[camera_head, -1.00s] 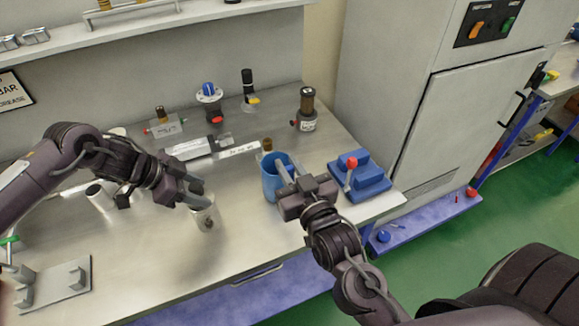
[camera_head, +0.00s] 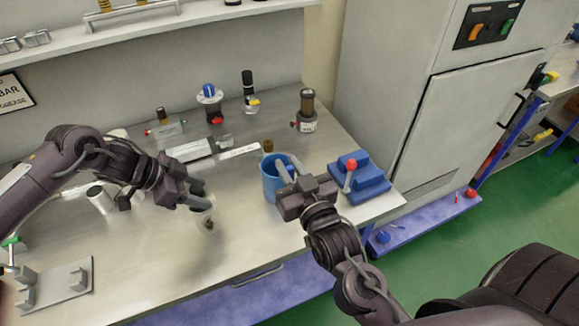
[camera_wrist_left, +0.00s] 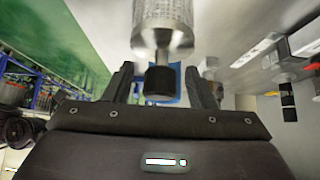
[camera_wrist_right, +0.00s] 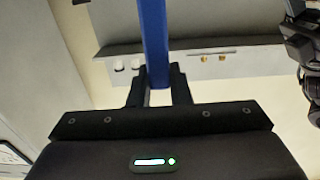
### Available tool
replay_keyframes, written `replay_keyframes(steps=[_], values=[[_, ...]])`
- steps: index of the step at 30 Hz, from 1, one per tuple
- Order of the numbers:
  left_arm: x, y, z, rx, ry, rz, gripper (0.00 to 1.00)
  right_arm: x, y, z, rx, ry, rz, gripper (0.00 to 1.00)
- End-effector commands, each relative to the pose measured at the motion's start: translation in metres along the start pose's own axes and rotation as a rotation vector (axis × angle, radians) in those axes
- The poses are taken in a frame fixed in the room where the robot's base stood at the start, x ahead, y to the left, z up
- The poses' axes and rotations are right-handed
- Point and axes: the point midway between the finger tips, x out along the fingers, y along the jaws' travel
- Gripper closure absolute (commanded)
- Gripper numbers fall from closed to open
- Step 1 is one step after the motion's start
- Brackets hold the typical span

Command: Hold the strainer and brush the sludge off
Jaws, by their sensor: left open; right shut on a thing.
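The strainer (camera_head: 208,222), a pale mesh cylinder with a dark patch of sludge low on it, is beside my left gripper (camera_head: 200,196) over the bench. In the left wrist view the strainer (camera_wrist_left: 163,15) has a metal neck and a black end, which lies between the spread fingers (camera_wrist_left: 162,85). My left gripper is open. My right gripper (camera_head: 287,172) is at the blue cup (camera_head: 270,184). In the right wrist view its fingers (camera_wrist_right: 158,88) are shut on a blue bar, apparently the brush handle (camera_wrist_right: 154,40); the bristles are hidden.
A blue block with a red-knobbed lever (camera_head: 362,182) stands right of the cup. Several fittings and a brown-topped bottle (camera_head: 306,112) line the back. A metal bracket plate (camera_head: 62,284) lies at front left. The bench (camera_head: 165,280) is clear in front.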

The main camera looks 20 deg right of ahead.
Motion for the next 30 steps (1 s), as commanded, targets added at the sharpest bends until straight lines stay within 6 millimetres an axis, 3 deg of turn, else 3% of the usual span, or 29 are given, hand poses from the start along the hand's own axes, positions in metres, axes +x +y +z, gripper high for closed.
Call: replay_keyframes(steps=[3,13,30], values=[[0.0001,0.0,0.0001,0.0,0.0,0.0,0.49,0.0,0.0,0.0001,0.0,0.0,0.0,1.0],[0.0,-0.0001,0.0001,0.001,0.0,0.0,0.91,0.0,0.0,0.0001,0.0,0.0,0.0,1.0],[0.0027,0.0005,0.0025,0.0,-0.002,0.002,0.92,0.0,0.0,0.0007,0.0,0.0,0.0,1.0]])
